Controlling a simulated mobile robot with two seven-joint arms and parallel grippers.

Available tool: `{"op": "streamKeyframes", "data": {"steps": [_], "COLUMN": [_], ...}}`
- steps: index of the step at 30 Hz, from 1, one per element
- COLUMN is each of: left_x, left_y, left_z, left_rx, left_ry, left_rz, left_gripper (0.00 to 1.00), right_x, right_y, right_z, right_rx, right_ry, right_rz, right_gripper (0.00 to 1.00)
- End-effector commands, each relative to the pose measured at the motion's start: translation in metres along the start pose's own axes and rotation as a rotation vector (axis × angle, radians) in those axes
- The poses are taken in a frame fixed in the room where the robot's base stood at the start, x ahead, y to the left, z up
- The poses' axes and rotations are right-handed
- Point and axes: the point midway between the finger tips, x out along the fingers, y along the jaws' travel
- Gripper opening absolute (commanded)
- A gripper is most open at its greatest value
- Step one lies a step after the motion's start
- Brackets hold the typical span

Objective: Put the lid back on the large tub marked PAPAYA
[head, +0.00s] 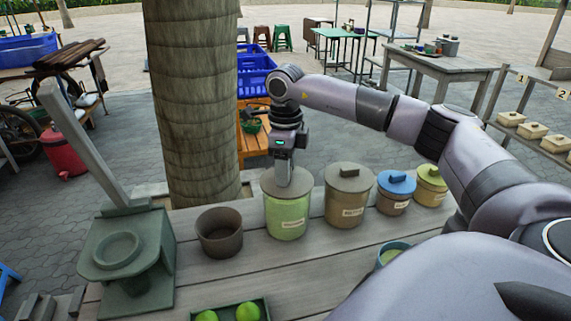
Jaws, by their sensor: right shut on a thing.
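A large light-green tub (287,217) with a small white label stands on the grey plank table; I cannot read the label for sure. A grey-brown lid (304,184) is at its top, level with the rim; I cannot tell whether it is fully seated. My right gripper (284,181) reaches straight down from above and is shut on the lid's handle, which its fingers hide. A large tan tub (348,203) with its own grey lid and label stands close to the right. My left gripper is out of view.
A smaller blue-lidded tub (396,193) and a yellow-lidded tub (431,186) stand further right. An open brown pot (219,235) is left of the green tub. A green press-like stand (125,255) and a tray of green fruit (230,310) are nearer. A tree trunk (193,110) rises behind.

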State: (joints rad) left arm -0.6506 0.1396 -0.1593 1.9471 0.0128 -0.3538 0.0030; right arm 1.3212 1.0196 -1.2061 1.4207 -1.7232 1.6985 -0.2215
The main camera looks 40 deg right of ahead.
Motion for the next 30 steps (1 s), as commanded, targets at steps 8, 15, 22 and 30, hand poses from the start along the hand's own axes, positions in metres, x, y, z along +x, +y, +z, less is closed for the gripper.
{"op": "streamKeyframes", "data": {"steps": [8,15,22,30], "left_x": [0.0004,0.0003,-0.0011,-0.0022], "left_y": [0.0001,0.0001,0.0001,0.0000], "left_z": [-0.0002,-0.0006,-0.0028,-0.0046], "left_rx": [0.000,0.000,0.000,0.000], "left_ry": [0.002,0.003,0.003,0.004], "left_rz": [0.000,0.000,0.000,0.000], "left_gripper": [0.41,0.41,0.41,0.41], "right_x": [0.0019,0.0020,0.0014,0.0019], "right_y": [0.0000,0.0001,0.0003,0.0004], "right_z": [0.0002,0.0002,0.0001,0.0001], "right_rx": [0.000,0.000,0.000,-0.001], "right_ry": [-0.001,0.000,0.000,0.000], "right_rz": [0.000,0.000,0.001,0.001], "right_gripper": [0.19,0.19,0.19,0.19]}}
